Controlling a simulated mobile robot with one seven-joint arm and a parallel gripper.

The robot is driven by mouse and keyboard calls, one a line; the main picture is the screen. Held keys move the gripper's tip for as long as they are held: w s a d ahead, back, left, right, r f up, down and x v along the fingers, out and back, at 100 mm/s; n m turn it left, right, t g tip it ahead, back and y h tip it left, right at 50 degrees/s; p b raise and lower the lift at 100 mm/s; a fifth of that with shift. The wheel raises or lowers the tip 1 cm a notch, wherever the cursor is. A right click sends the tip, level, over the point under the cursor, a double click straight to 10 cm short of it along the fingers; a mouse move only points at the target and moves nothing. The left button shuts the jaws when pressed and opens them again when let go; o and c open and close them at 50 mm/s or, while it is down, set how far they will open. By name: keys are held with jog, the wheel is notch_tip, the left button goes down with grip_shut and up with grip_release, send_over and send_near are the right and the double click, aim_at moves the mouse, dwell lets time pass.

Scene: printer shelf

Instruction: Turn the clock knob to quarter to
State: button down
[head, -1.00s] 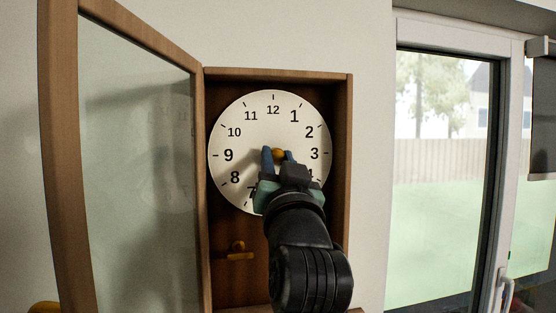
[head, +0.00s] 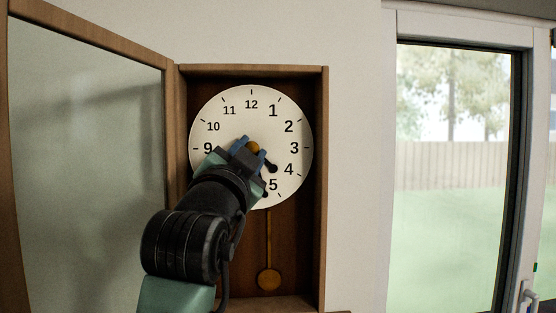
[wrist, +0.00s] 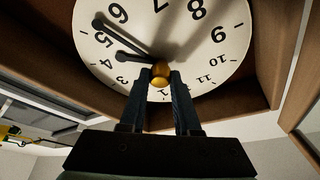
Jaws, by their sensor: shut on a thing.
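The round white clock face (head: 225,112) sits in an open wooden case. My gripper (head: 249,149) comes from the lower left and is shut on the small gold knob (head: 254,147) at the face's centre. In the wrist view the knob (wrist: 160,75) is between my two blue fingertips (wrist: 160,84), and the face shows turned round. The long black hand (wrist: 117,34) points between 5 and 6; the shorter black hand (wrist: 130,57) points between 4 and 5. In the head view my arm hides the face's lower left, and the shorter hand (head: 271,167) shows at lower right.
The glass case door (head: 90,150) stands open at the left. A gold pendulum (head: 268,279) hangs below the face. The case's right wall (head: 318,200) stands close beside the face. A glass door (head: 450,150) is further right.

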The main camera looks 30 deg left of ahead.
jog(key=shift+r+m+h+b, duration=0.1)
jog(key=shift+m+h+b, duration=0.15)
jog(key=shift+m+h, duration=0.65)
jog(key=shift+m+h+b, duration=0.2)
jog(key=shift+m, duration=1.3)
jog(key=shift+g, duration=0.3)
jog(key=c, duration=0.6)
grip_release()
jog(key=shift+b+v, duration=2.5)
jog(key=shift+v, duration=1.25)
